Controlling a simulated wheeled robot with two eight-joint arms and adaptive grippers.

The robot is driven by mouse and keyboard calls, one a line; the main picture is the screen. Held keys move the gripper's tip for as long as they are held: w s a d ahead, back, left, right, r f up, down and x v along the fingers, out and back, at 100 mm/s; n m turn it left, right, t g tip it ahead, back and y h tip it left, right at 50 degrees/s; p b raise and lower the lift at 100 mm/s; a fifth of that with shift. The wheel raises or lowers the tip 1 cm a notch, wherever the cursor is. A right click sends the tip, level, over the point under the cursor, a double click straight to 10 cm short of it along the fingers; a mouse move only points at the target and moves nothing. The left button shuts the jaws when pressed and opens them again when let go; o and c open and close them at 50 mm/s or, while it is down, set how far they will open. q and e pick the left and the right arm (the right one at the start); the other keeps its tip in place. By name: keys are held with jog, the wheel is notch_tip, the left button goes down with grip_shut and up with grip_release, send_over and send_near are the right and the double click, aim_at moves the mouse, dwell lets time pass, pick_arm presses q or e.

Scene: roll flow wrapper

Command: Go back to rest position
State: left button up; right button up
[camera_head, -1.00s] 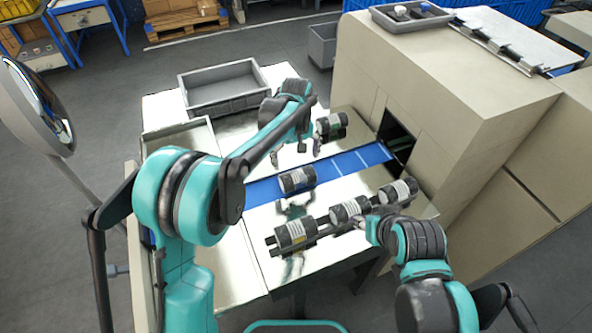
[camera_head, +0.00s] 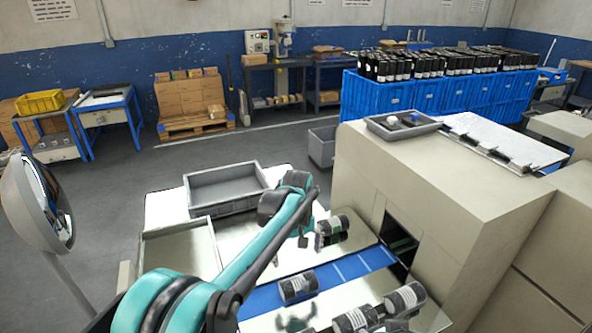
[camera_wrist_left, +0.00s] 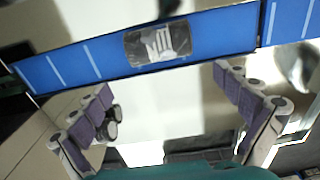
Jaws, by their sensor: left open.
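My left arm reaches in from the left. Its gripper (camera_head: 297,250) hangs above the work surface, just behind the blue belt (camera_head: 360,263). In the left wrist view its fingers (camera_wrist_left: 164,80) are wide apart with nothing between them. A dark roll with a white label (camera_head: 298,287) lies on the belt; it also shows in the left wrist view (camera_wrist_left: 158,42), beyond the fingertips. Another roll (camera_head: 332,228) is right of the left gripper, behind the belt.
Two more rolls, a right one (camera_head: 405,299) and a left one (camera_head: 356,320), lie in front of the belt. A grey crate (camera_head: 226,207) stands behind the surface. The beige machine (camera_head: 455,205) with its dark opening blocks the right side.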

pick_arm(q)
jog(key=s+a+r+m+t, duration=0.2)
jog(key=s+a+r, duration=0.1)
jog(key=s+a, duration=0.5)
jog(key=s+a+r+m+t, duration=0.1)
jog(key=s+a+r+t, duration=0.2)
jog(key=s+a, duration=0.45)
jog(key=s+a+f+m+t, duration=0.1)
jog(key=s+f, duration=0.3)
jog(key=s, duration=0.5)
jog(key=shift+a+t, duration=0.6)
jog(key=shift+a, duration=0.25)
